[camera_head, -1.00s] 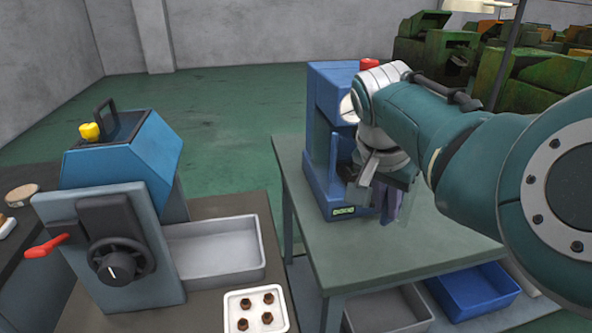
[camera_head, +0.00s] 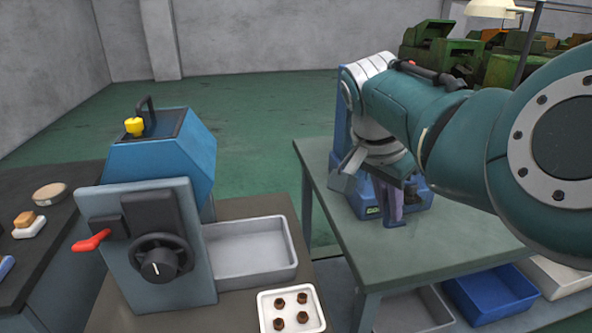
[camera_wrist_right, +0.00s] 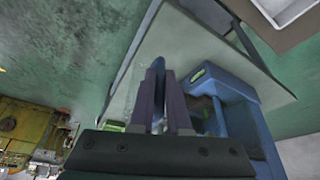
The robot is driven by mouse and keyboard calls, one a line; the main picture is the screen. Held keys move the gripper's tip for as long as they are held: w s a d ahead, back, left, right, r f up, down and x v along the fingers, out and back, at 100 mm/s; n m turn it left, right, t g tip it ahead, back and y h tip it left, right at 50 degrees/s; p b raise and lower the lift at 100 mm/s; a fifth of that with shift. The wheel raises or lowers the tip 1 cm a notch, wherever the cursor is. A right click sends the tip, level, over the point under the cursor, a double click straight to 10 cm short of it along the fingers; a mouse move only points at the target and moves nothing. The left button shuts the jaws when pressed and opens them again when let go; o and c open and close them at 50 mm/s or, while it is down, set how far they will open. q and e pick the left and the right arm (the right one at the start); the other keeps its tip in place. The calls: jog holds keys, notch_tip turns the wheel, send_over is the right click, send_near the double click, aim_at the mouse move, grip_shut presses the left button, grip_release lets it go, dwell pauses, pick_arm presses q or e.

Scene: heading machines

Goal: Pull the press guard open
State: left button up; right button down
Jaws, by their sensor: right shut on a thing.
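The blue press (camera_head: 341,115) stands on the green-grey table, largely hidden behind my right arm. In the right wrist view the press (camera_wrist_right: 235,90) is right of my fingers. My right gripper (camera_head: 391,216) is at the front of the press, with its purple-grey fingers pointing down. In the wrist view the gripper (camera_wrist_right: 166,92) is shut on a thin bluish edge (camera_wrist_right: 157,68), seemingly the press guard. The rest of the guard cannot be made out. My left gripper is not in view.
A blue machine (camera_head: 165,150) with a red lever and black handwheel stands at left. A grey tray (camera_head: 250,250) and a white tray of brown parts (camera_head: 291,322) lie beside it. Bins sit below the press table (camera_head: 430,262), whose front is clear.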

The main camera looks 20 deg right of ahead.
jog(key=c, duration=0.9)
grip_release()
jog(key=p+v, duration=0.1)
jog(key=v, duration=0.9)
jog(key=shift+f, duration=0.15)
